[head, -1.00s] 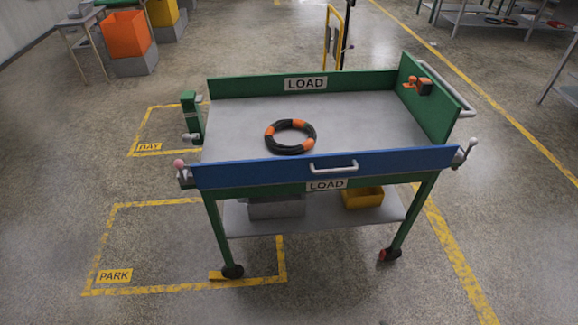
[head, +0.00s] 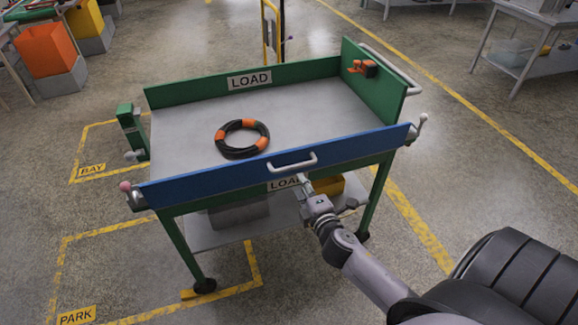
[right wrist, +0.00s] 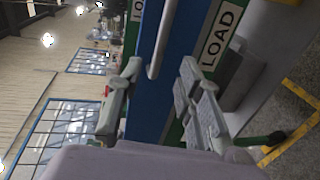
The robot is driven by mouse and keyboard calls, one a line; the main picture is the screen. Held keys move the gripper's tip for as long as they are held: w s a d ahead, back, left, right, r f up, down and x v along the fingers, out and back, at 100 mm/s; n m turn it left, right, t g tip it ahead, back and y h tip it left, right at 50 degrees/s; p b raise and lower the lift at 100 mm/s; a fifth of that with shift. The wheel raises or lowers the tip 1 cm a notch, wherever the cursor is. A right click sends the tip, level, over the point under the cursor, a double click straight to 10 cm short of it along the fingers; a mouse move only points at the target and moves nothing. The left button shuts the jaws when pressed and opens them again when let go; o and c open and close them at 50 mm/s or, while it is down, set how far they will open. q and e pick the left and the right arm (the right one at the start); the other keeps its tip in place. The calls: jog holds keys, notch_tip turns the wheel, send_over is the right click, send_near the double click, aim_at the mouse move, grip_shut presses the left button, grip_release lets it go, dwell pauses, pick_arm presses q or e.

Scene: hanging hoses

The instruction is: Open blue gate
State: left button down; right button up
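The blue gate (head: 220,177) stands upright along the near side of the green cart and carries a pale bar handle (head: 292,163). My right gripper (head: 304,181) is just below and in front of this handle. In the right wrist view my right gripper (right wrist: 162,66) is open, and the end of the handle (right wrist: 158,45) shows between its fingertips; I cannot tell whether they touch. A latch lever with a pink knob (head: 126,187) is at the gate's left end, and another lever (head: 418,126) is at its right end. My left gripper is out of view.
A black and orange hose coil (head: 242,138) lies on the cart's grey top (head: 310,110). A grey box (head: 238,215) and a yellow bin (head: 328,185) are on the lower shelf. A green post (head: 131,131) stands at the cart's left. Floor is clear in front.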

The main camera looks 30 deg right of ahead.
aim_at(292, 169)
jog(key=x, duration=1)
jog(key=shift+w, duration=0.3)
jog(key=shift+c, duration=0.5)
grip_shut()
jog(key=shift+f, duration=0.1)
